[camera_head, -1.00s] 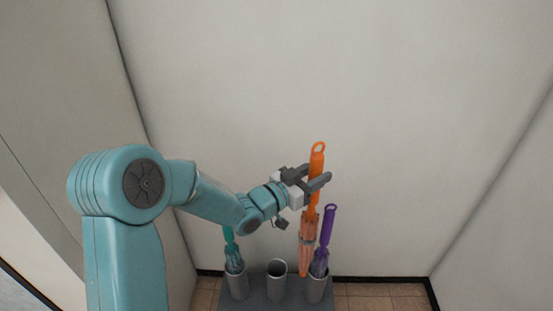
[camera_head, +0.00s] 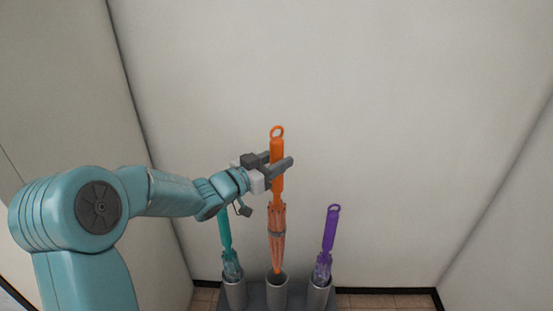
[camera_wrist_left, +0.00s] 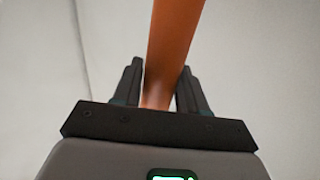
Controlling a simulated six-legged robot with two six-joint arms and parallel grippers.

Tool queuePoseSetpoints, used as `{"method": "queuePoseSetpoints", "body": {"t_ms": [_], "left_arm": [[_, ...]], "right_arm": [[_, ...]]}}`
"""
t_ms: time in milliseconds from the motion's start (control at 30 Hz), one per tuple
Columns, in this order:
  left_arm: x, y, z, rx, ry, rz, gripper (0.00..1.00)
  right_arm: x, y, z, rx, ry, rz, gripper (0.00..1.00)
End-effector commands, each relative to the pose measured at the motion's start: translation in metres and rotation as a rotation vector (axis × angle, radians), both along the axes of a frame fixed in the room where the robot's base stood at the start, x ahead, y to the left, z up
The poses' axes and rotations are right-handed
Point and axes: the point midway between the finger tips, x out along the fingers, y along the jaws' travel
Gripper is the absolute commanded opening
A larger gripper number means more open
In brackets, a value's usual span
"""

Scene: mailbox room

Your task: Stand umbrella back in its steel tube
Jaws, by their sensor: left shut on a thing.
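My left gripper (camera_head: 279,166) is shut on the handle of an orange umbrella (camera_head: 277,220). The umbrella hangs upright, ring end up, and its tip is at the mouth of the middle steel tube (camera_head: 277,291). I cannot tell whether the tip is just above the rim or slightly inside it. In the left wrist view the orange handle (camera_wrist_left: 171,50) runs between the two dark fingers. My right gripper is not in view.
A teal umbrella (camera_head: 226,235) stands in the left tube (camera_head: 235,294). A purple umbrella (camera_head: 328,235) stands in the right tube (camera_head: 319,298). The tubes stand on a grey base, near the pale back wall (camera_head: 400,130).

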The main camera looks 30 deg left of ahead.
Motion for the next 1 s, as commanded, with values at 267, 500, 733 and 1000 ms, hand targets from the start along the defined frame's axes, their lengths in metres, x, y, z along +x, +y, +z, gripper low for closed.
{"method": "queuePoseSetpoints", "body": {"t_ms": [267,500,733,1000], "left_arm": [[0.000,0.000,-0.039,-0.001,-0.002,-0.001,0.00],[0.000,0.000,-0.068,0.000,-0.002,-0.001,0.00],[0.000,0.000,-0.096,0.000,-0.002,0.000,0.00],[0.000,0.000,-0.129,0.000,-0.002,0.000,0.00]], "right_arm": [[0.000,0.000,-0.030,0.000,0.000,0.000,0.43],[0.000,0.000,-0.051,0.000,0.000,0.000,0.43],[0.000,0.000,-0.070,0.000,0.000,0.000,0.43],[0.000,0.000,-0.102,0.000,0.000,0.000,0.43]]}}
